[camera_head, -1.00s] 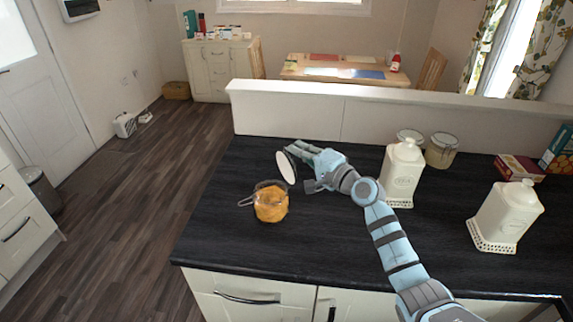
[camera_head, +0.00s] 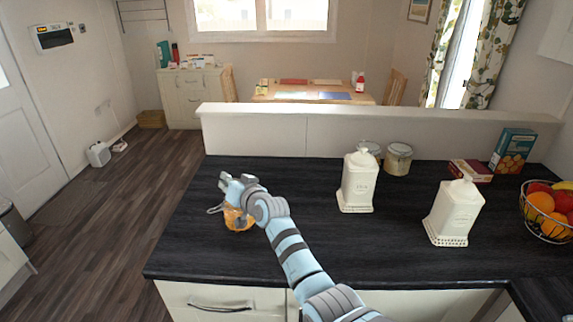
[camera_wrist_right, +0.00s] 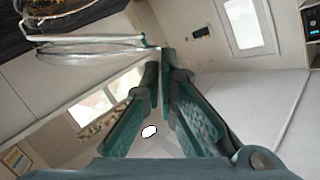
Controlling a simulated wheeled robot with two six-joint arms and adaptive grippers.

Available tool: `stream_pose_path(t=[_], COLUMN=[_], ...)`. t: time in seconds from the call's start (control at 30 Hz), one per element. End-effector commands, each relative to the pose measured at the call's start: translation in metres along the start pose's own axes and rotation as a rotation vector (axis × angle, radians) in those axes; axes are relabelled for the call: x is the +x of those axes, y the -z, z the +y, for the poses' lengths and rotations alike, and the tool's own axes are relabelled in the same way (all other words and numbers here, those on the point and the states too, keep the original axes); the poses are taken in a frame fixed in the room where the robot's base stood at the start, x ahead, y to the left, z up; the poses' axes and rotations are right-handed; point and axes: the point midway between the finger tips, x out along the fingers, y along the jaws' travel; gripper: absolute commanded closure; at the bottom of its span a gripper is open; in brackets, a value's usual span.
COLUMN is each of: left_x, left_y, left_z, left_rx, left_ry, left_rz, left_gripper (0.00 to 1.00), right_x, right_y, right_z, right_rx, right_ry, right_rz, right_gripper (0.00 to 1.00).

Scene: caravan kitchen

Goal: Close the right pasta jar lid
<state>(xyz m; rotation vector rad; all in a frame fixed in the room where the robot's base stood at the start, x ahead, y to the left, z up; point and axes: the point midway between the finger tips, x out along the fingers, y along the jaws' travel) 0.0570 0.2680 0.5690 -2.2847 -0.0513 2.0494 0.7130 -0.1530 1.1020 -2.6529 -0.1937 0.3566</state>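The glass pasta jar (camera_head: 238,222) with orange contents stands on the dark counter, partly covered by my right arm in the head view. Its wire clasp sticks out to the left. In the wrist view the jar (camera_wrist_right: 62,10) is at the top left. The lid (camera_wrist_right: 85,46) shows there nearly edge-on, apparently tilted to the jar rim with a gap between them. My right gripper (camera_head: 230,180) is above and behind the jar. Its fingertips (camera_wrist_right: 162,62) are together with nothing between them, close to the lid's edge. The lid is hidden in the head view. My left gripper is out of view.
Two white canisters (camera_head: 358,183) (camera_head: 455,213) stand right of my arm. Two lidded glass jars (camera_head: 370,150) (camera_head: 397,160) are behind them, near the low wall (camera_head: 330,130). A fruit basket (camera_head: 545,213) is far right. Counter left of the jar is clear.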

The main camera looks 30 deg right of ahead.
Motion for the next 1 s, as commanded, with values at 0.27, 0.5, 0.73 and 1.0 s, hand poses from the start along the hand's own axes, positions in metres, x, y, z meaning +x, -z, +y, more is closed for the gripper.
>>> stream_pose_path(t=[0.27,0.5,0.73,1.0], left_x=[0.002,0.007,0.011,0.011], left_y=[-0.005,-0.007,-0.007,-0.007], left_z=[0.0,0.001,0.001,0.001], left_rx=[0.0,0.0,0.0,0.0], left_ry=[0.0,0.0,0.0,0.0], left_rz=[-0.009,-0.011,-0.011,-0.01], left_gripper=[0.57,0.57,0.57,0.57], right_x=[0.009,0.013,0.015,0.015], right_y=[-0.03,-0.049,-0.057,-0.059], right_z=[-0.01,-0.008,-0.008,-0.008], right_rx=[-0.228,-0.221,-0.22,-0.218], right_ry=[-0.052,-0.054,-0.054,-0.054], right_rz=[-0.002,-0.002,0.0,0.0], right_gripper=[1.0,1.0,1.0,1.0])
